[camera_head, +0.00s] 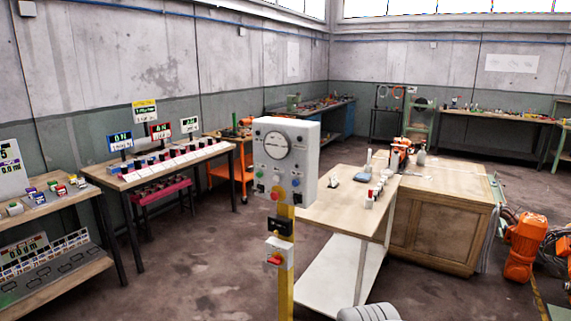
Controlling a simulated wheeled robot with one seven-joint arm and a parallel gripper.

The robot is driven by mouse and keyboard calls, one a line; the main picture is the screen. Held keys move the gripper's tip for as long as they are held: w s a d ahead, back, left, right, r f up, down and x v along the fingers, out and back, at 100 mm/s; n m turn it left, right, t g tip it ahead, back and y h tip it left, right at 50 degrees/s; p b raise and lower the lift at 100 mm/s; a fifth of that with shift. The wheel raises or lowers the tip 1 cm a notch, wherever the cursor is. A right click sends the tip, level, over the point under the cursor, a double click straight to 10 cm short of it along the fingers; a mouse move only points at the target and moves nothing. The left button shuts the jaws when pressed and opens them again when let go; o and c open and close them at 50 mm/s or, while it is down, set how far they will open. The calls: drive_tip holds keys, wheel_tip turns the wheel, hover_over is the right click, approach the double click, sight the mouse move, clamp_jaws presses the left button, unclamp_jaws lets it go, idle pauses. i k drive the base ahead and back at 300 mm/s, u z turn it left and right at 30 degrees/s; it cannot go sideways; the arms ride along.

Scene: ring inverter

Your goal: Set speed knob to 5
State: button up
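A grey control box (287,160) stands upright on a yellow post (285,255) near the middle of the view. A large round dial (277,145) is on its upper front; its marks are too small to read. Small coloured buttons or knobs sit below the dial, among them a red one (276,194). I cannot tell which part is the speed knob or its setting. Below are a black unit (280,226) and a white box with a red switch (274,259). My gripper's fingers are not in view; a pale ribbed shape, probably part of my arm, shows at the bottom edge.
A wooden bench (345,205) with small items stands behind and right of the post. On the left are a bench with lit displays (160,131) and a panel (10,165) showing a 5. An orange robot arm (523,245) is at right. Floor left of the post is clear.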

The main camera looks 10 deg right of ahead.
sight(259, 189)
drive_tip(key=u, duration=0.05)
drive_tip(key=i, duration=0.45)
drive_tip(key=u, duration=0.75)
drive_tip(key=i, duration=1.25)
drive_tip(key=u, duration=0.75)
